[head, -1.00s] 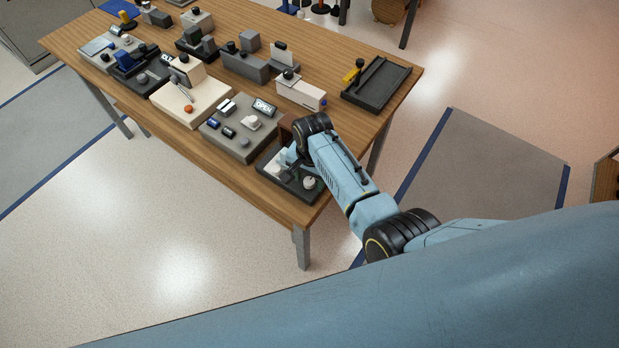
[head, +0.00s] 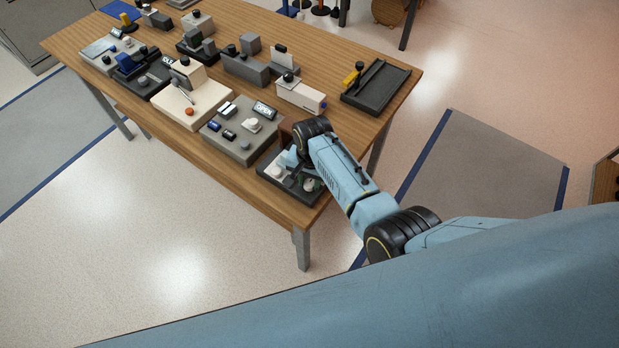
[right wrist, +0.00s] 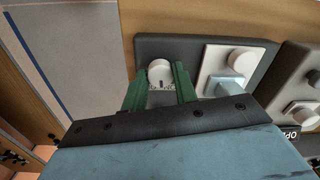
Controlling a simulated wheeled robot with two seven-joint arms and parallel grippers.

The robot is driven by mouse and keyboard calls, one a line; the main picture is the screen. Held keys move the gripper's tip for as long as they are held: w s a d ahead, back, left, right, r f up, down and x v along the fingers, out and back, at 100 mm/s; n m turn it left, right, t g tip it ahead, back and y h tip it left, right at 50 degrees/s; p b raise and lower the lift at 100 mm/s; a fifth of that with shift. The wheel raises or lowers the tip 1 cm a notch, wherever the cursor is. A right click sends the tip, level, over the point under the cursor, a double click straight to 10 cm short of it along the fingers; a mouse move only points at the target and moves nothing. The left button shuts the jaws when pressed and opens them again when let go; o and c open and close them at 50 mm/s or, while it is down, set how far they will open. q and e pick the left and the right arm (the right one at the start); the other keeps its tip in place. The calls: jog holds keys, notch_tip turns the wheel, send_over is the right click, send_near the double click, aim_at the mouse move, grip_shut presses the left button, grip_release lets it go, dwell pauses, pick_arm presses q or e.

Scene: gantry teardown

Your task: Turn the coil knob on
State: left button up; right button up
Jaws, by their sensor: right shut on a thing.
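A dark base plate (head: 263,168) lies at the table's near right corner. It carries a round white knob (head: 310,185) towards the corner, and a white panel with another white knob beside it. In the right wrist view the white knob (right wrist: 160,71) sits between the green fingers of my right gripper (right wrist: 160,86), which is shut on it. The white panel (right wrist: 212,62) there carries a second white knob (right wrist: 240,60) and a pale blue block (right wrist: 225,85). Which knob is labelled coil cannot be read. My left gripper is not in view.
A grey unit (head: 213,133) with an "OPEN" display stands left of the dark base. Several other devices fill the wooden table (head: 330,125). A black tray (head: 378,88) is at the right edge.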

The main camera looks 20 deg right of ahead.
jog(key=n+p, duration=0.2)
jog(key=n, duration=0.1)
jog(key=shift+r, duration=0.1)
jog(key=n+p, duration=0.1)
jog(key=n, duration=0.5)
jog(key=shift+d+p, duration=0.1)
jog(key=shift+p, duration=0.25)
jog(key=shift+w+n, duration=0.1)
jog(key=shift+n, duration=1.7)
jog(key=o, duration=1)
jog(key=shift+c, duration=0.2)
jog(key=shift+p, duration=0.3)
